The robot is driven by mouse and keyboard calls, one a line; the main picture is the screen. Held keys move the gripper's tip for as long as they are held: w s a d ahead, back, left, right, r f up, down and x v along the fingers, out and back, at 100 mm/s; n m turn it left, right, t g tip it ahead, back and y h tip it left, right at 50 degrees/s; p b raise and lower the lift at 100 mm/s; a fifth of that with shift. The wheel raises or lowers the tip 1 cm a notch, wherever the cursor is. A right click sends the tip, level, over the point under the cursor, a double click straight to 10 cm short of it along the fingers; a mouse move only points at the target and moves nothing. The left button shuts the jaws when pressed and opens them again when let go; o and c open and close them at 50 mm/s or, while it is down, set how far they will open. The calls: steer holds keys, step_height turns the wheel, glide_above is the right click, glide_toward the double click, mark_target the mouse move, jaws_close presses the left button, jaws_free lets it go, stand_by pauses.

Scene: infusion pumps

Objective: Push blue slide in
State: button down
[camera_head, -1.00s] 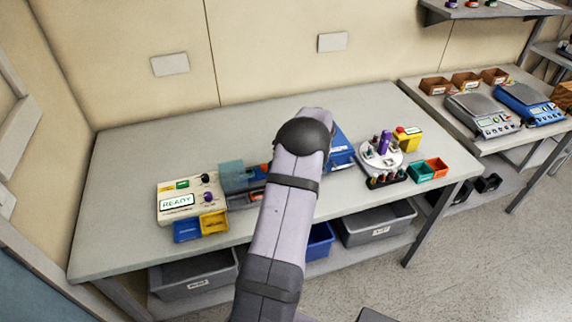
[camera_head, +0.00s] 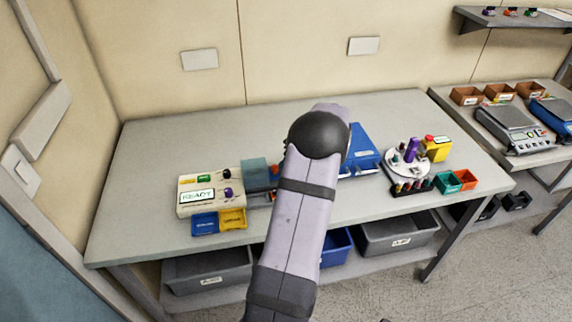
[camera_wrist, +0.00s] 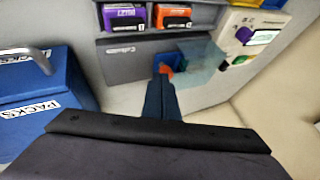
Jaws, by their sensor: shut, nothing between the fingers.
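A blue slide (camera_wrist: 172,58) shows in the wrist view, partly under a clear bluish cover (camera_wrist: 203,62), between a grey housing and the cream READY unit. The cover also shows in the head view (camera_head: 256,172), where my arm hides most of the slide. My gripper (camera_wrist: 164,76) is shut and empty. Its dark blue fingers point at the slide, with a small orange-red part (camera_wrist: 166,69) at their tip. I cannot tell whether the tip touches the slide. The READY unit (camera_head: 211,192) stands left of the cover in the head view.
A blue PACKS box (camera_wrist: 45,95) stands left in the wrist view. Blue and yellow trays (camera_head: 219,222) sit before the READY unit. The table's left part (camera_head: 140,180) is clear.

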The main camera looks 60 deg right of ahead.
steer(key=p+v, duration=0.1)
steer(key=v, duration=0.7)
steer(key=shift+s+d+p, duration=0.25)
steer(key=shift+p, duration=0.05)
